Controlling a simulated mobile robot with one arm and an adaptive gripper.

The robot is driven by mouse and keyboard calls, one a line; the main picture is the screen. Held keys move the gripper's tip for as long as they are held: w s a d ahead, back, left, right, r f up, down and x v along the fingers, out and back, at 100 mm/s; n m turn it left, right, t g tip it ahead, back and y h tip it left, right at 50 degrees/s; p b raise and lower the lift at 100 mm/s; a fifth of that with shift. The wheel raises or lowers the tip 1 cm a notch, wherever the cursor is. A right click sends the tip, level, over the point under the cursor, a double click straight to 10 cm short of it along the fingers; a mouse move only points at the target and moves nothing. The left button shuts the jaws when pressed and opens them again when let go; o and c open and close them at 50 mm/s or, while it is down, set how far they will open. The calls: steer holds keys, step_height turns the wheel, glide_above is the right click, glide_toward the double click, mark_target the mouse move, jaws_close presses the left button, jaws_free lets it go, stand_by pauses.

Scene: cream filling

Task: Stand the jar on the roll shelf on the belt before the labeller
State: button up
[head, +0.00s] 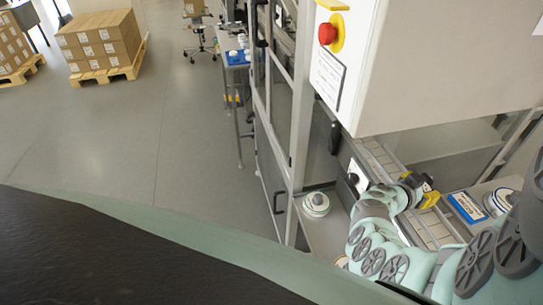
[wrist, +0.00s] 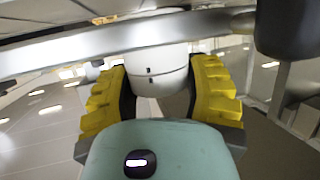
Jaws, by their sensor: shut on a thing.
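My gripper (head: 428,193) is over the tiled belt (head: 436,232) at the right in the head view. In the wrist view, its yellow fingers (wrist: 160,88) are shut on a white jar (wrist: 158,66). The jar's upper part is hidden behind a metal rail (wrist: 120,32) that crosses the view. The held jar cannot be made out in the head view. The belt also shows further back (head: 378,153), beneath a white machine cabinet (head: 425,65); I cannot tell whether this is the labeller.
A round white item with a grey top (head: 316,204) stands on a grey surface left of my arm. A blue-edged box (head: 467,207) and a white roll (head: 497,202) lie right of the belt. Metal frame posts (head: 299,110) stand left of the cabinet. Open floor lies left.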

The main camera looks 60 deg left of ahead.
steer(key=shift+a+f, duration=0.1)
steer(key=shift+f, duration=0.1)
steer(key=shift+f, duration=0.3)
steer(key=o, duration=1.2)
steer(key=shift+c, duration=0.2)
steer(key=shift+r, duration=0.1)
